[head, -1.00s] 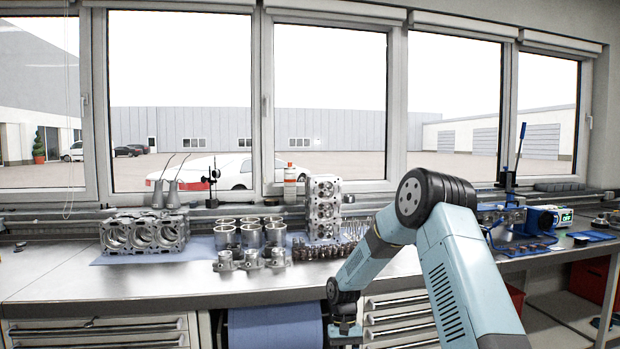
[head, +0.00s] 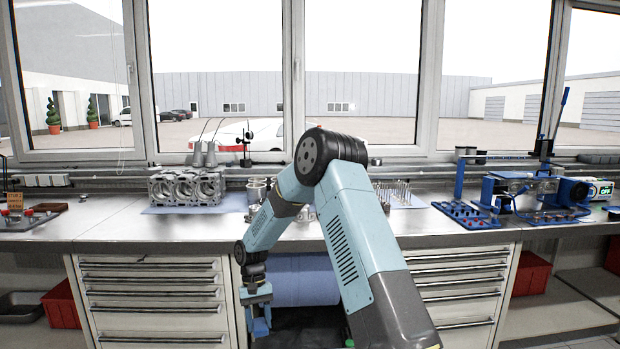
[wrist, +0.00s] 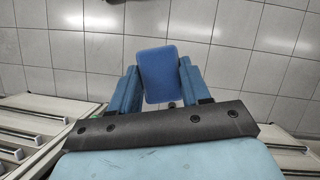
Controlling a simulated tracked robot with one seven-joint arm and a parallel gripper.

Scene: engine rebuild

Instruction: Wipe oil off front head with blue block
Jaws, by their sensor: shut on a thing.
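My gripper (wrist: 158,85) is shut on a blue block (wrist: 163,74), which sits between its two blue fingers in the wrist view, above a tiled floor. In the head view my gripper (head: 258,318) hangs low in front of the bench drawers, below the bench top. A silver metal casting with large round bores (head: 187,189), like a cylinder head, lies on a blue sheet on the bench, above and left of my gripper. My arm covers the middle of the bench, and I cannot tell which part is the front head. No oil can be made out.
The steel bench top (head: 120,220) has clear room left of the casting. A blue roll (head: 306,279) hangs under the bench between two drawer units. Silver cylinders (head: 257,190) stand partly behind my arm. Blue trays (head: 468,214) and blue equipment (head: 530,190) are at right.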

